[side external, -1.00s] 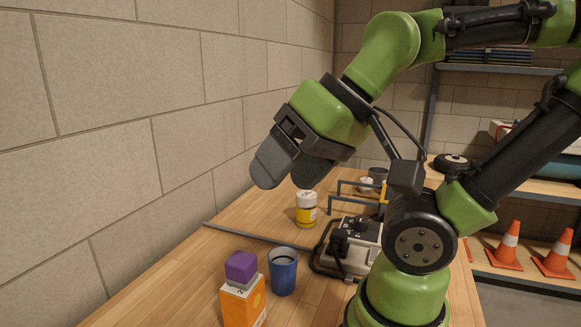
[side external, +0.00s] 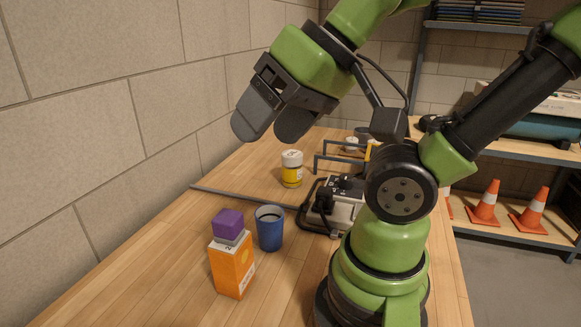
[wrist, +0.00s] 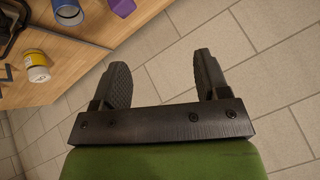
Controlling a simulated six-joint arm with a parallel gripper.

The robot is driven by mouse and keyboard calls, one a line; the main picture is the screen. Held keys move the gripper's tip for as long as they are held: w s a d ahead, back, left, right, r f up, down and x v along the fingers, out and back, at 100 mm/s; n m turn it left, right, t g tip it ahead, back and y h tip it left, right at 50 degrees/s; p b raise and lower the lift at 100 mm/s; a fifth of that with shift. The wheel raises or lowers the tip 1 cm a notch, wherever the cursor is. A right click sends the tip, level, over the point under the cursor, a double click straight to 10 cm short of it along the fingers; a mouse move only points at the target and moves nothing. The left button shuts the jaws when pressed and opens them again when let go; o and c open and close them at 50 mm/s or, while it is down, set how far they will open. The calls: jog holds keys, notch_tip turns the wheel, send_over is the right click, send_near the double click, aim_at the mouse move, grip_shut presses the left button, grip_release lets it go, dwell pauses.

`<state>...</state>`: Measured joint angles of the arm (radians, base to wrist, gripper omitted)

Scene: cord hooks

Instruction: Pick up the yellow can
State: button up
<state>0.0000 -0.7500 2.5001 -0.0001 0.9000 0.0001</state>
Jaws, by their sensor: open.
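The yellow can (side external: 292,170) has a white lid and stands upright on the wooden table, near the cord hooks. It also shows at the left of the wrist view (wrist: 38,66). My gripper (side external: 264,128) is open and empty, up in the air to the left of the can and above table height in the side view. In the wrist view my gripper (wrist: 163,82) has its two dark fingers spread apart, with only the block wall behind them. The can is clear of the fingers and fully visible in the side view.
A blue cup (side external: 270,228) and an orange box (side external: 232,265) with a purple block (side external: 228,224) on top stand at the front. A grey device (side external: 338,204) with black handles sits right of the can. Cord hooks (side external: 340,160) stand behind it. The block wall borders the table's left.

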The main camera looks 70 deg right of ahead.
jog(key=shift+o, duration=0.3)
jog(key=o, duration=0.4)
jog(key=w+d+m+h, duration=0.3)
jog(key=w+d, duration=0.5)
jog(key=w, duration=0.1)
jog(key=m+g+h, duration=0.3)
jog(key=m+g, duration=0.1)
jog(key=g, duration=0.1)
send_near(292, 153)
notch_tip(292, 153, down, 2)
jog(key=x, duration=0.3)
jog(key=shift+d+f, duration=0.3)
jog(key=shift+d, duration=0.1)
jog(key=shift+w+x, duration=0.2)
jog(key=shift+x, duration=2.95)
